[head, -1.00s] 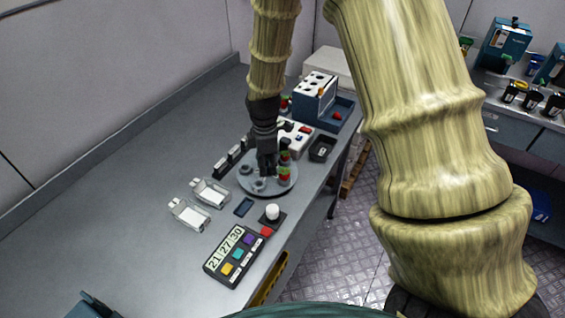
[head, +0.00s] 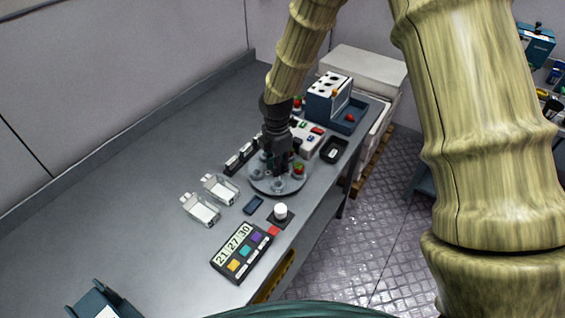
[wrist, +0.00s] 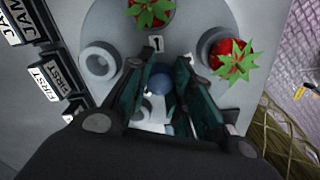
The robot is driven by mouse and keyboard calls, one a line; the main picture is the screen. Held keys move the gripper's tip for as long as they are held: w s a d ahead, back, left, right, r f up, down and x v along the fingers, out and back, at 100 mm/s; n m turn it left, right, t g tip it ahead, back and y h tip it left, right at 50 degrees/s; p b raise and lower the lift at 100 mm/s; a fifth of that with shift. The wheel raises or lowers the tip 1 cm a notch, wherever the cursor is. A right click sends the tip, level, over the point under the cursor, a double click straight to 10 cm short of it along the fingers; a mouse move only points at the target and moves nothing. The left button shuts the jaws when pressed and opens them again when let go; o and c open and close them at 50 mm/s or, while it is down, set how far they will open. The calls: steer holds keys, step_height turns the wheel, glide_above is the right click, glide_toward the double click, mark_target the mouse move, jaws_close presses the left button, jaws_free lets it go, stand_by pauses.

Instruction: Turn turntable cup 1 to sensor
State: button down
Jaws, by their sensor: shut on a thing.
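The round grey turntable (head: 266,187) stands on the bench, below my gripper (head: 277,160). In the wrist view, its plate (wrist: 112,22) bears a label "1" (wrist: 156,43) beside a cup with a red strawberry (wrist: 152,12) at the top. A second strawberry (wrist: 230,60) sits in a cup at the right, and an empty cup (wrist: 100,62) is at the left. My gripper (wrist: 160,82) is shut on a rounded blue-grey knob (wrist: 160,84) near the plate's middle. The fingers partly hide the knob and the near cups.
A white-topped device on a black base (head: 281,211) stands in front of the turntable; I cannot tell whether it is the sensor. A keypad (head: 241,251), two clear trays (head: 201,209) and a black bin (head: 333,150) are nearby.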

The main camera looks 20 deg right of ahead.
steer(key=shift+w+r, duration=0.1)
steer(key=shift+r, duration=0.05)
stand_by(0.5)
steer(key=c, duration=1.5)
jaws_free()
step_height(320, 180, up, 12)
